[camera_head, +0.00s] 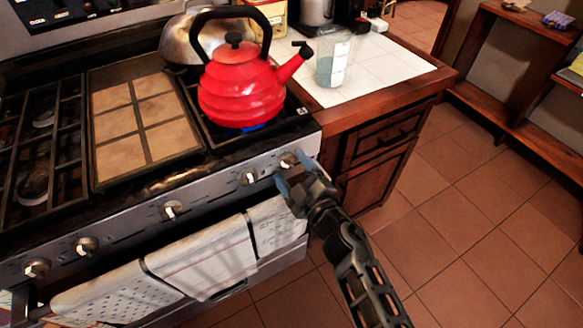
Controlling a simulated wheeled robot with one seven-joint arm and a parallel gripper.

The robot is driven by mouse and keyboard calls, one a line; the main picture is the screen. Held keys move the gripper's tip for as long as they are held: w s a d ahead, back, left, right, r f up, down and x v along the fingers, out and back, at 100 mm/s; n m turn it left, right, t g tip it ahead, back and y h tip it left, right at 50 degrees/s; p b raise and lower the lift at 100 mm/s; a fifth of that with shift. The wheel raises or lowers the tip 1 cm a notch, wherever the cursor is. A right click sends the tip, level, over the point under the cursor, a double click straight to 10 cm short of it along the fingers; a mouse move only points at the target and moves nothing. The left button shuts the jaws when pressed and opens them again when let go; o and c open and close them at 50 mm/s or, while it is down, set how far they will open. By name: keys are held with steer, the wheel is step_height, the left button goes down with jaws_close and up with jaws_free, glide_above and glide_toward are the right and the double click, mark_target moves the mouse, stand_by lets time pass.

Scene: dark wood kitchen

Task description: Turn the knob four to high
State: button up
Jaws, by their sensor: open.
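A row of several round metal knobs runs along the stove's front panel (130,228). The fourth from the left (248,176) stands clear of my gripper, just to its left. The rightmost knob (287,160) is right at my gripper's fingertips. My gripper (292,172) is open, with its fingers pointing at the panel around or just in front of that rightmost knob. I cannot tell whether they touch it. A red kettle (240,85) sits on the right burner, with a blue flame (250,128) under it. The knob markings are too small to read.
Towels (205,258) hang from the oven handle below the knobs. A metal pot (185,40) stands behind the kettle. A glass pitcher (332,62) stands on the white-tiled counter (385,68) at right. The tiled floor (465,225) to the right is clear.

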steer(key=p+v, duration=0.1)
steer(key=v, duration=0.6)
steer(key=shift+p, duration=0.4)
steer(key=shift+s, duration=0.15)
steer(key=s+d+r+m+t+h, duration=0.1)
steer(key=s+d+m+h, duration=0.35)
steer(key=s, duration=0.65)
steer(key=s+d+r+m+t+h, duration=0.15)
steer(key=s+d+m, duration=0.45)
steer(key=s, duration=0.6)
steer(key=s+d+r+m+g+h, duration=0.1)
steer(key=s+d+r+m+h, duration=0.1)
steer(key=s+d+r, duration=0.3)
steer(key=s+d+r+m+g+h, duration=0.1)
steer(key=s+d+r+m+h, duration=0.1)
steer(key=s+d+r, duration=0.3)
steer(key=s+r+m, duration=0.1)
steer(key=s+r, duration=0.2)
steer(key=s, duration=0.3)
steer(key=shift+s+d+r+g, duration=0.3)
steer(key=shift+r+g, duration=0.05)
steer(key=shift+r, duration=0.05)
